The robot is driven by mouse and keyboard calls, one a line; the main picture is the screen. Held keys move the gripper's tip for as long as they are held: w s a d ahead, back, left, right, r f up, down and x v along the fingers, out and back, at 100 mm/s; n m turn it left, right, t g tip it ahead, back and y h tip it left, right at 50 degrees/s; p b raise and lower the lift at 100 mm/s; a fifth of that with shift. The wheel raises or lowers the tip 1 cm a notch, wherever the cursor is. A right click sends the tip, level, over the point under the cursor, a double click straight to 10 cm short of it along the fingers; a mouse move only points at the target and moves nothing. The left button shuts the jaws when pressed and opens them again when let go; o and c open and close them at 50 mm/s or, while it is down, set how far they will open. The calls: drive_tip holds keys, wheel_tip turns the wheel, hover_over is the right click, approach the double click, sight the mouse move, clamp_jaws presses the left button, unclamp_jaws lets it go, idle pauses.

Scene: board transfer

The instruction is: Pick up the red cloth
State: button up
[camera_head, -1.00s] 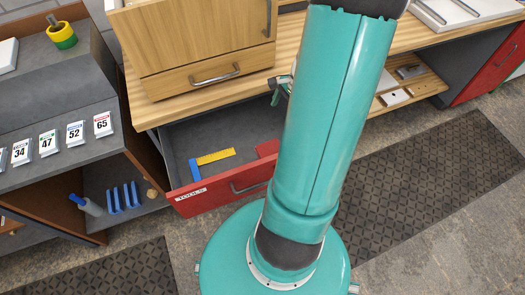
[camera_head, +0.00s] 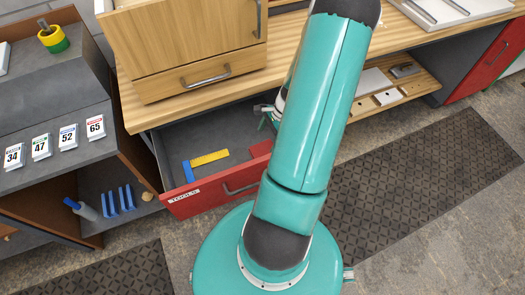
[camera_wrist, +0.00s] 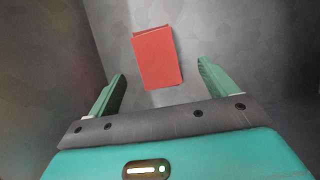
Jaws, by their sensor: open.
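The red cloth (camera_wrist: 158,57) is a folded rectangle lying flat on the grey drawer floor in the wrist view. In the head view its left part (camera_head: 261,149) shows at the right of the open drawer, with the rest hidden behind my arm. My gripper (camera_wrist: 161,78) is open, its two green fingers apart on either side of the cloth's near end and not touching it. In the head view my gripper (camera_head: 266,115) shows partly, at the right of the drawer beside my arm.
The red-fronted drawer (camera_head: 213,201) stands open under the wooden worktop. A yellow-and-blue square tool (camera_head: 209,158) lies in it, left of the cloth. A wooden cabinet (camera_head: 185,45) stands on the worktop above. A grey shelf with number cards (camera_head: 68,137) is at the left.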

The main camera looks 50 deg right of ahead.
sight(264, 150)
drive_tip(key=shift+s+x, duration=0.25)
drive_tip(key=shift+x, duration=1.25)
drive_tip(key=shift+s+x, duration=0.2)
drive_tip(key=shift+x, duration=1.3)
drive_tip(key=shift+f, duration=0.2)
drive_tip(key=c, duration=1.2)
drive_tip(key=shift+o, duration=0.2)
wheel_tip(264, 150, up, 10)
drive_tip(key=shift+r, duration=0.15)
